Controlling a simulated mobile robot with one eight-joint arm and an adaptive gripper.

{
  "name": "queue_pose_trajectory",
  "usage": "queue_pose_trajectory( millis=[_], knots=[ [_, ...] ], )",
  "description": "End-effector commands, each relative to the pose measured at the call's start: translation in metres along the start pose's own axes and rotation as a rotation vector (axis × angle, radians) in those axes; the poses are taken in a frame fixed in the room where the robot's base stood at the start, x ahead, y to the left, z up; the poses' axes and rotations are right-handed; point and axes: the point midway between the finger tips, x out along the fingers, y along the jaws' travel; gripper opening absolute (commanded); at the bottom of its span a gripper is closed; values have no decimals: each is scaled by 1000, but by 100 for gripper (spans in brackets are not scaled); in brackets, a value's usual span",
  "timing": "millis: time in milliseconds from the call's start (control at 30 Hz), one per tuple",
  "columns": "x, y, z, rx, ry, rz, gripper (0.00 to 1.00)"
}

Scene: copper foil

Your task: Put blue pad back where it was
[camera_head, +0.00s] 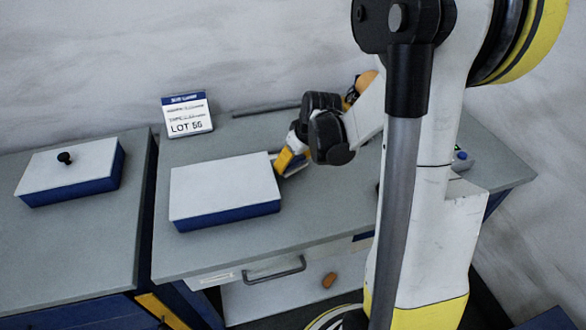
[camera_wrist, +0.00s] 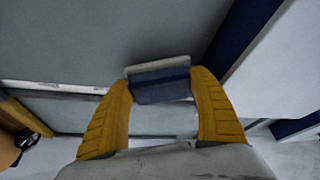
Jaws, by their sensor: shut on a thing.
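My gripper (camera_wrist: 160,82) has two yellow fingers shut on a small blue pad (camera_wrist: 161,88) with a grey upper face, in the wrist view. The pad sits between the fingertips, over or on a grey surface; I cannot tell whether it touches. In the head view my gripper (camera_head: 288,160) is low over the workbench, just right of a white-topped blue box (camera_head: 225,186). The box's blue side and white top also show at the right of the wrist view (camera_wrist: 290,70). The pad cannot be made out in the head view.
A second white-topped blue box with a black knob (camera_head: 68,172) sits on the left bench. A "LOT" sign (camera_head: 187,115) stands behind the near box. A thin dark rod (camera_head: 266,110) lies at the back. The bench front (camera_head: 230,240) is clear.

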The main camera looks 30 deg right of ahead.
Motion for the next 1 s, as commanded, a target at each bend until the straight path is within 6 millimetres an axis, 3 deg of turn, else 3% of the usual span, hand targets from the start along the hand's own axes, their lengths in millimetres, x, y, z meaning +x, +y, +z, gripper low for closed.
queue_pose_trajectory(
  millis=[100, 467, 500, 533, 867, 1000],
  knots=[
    [19, 0, 8, 0, 0, 0, 37],
    [22, 0, 9, 0, 0, 0, 37],
    [22, 0, 9, 0, 0, 0, 76],
    [21, 0, 9, 0, 0, 0, 81],
    [19, 0, 8, 0, 0, 0, 81],
    [2, 0, 7, 0, 0, 0, 81]
  ],
)
